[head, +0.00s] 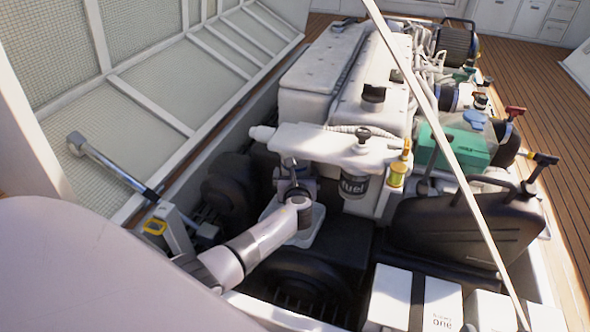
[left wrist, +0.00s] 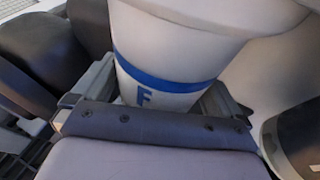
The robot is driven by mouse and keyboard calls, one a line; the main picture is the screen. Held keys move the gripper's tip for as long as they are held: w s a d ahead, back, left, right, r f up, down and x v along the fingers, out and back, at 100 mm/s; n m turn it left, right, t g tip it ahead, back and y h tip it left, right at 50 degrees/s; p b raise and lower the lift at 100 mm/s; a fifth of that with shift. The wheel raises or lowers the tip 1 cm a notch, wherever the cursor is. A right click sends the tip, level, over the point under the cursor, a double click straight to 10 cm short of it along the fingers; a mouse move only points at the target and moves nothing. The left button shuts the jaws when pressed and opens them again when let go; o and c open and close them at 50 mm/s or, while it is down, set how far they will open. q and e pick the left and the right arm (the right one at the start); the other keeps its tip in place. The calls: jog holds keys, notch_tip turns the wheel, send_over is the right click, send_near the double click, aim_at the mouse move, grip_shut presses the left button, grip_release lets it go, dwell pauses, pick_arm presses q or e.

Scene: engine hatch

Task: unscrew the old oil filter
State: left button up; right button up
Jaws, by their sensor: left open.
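In the left wrist view a white cylindrical filter (left wrist: 165,75) with a blue band and a blue letter F stands under a wide white part. My left gripper (left wrist: 155,95) is open, with one finger on each side of the filter. I cannot tell whether the fingers touch it. In the head view my left gripper (head: 292,180) is in the engine bay below the white engine's front end, and the filter is mostly hidden there by the gripper and wrist. My right gripper is not in view.
A dark canister marked "fuel" (head: 354,186) hangs close to the right of my left gripper. A yellow-green filter (head: 398,174) is beyond it. The white engine (head: 345,85) fills the back. A thin prop rod (head: 440,130) crosses the right. White boxes (head: 440,305) stand front right.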

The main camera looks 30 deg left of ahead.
pick_arm(q)
jog(key=c, duration=1)
jog(key=shift+a+r+m+h+p, duration=0.2)
jog(key=shift+m+h+p, duration=0.2)
jog(key=shift+h+p, duration=0.15)
jog(key=shift+m+t+h, duration=0.35)
jog(key=shift+m+t, duration=0.05)
jog(key=shift+t, duration=0.1)
jog(key=shift+d+f+m+t+h+p, duration=0.1)
jog(key=shift+f+m+t+h+p, duration=0.2)
jog(key=shift+m+h, duration=0.35)
jog(key=shift+r, duration=0.1)
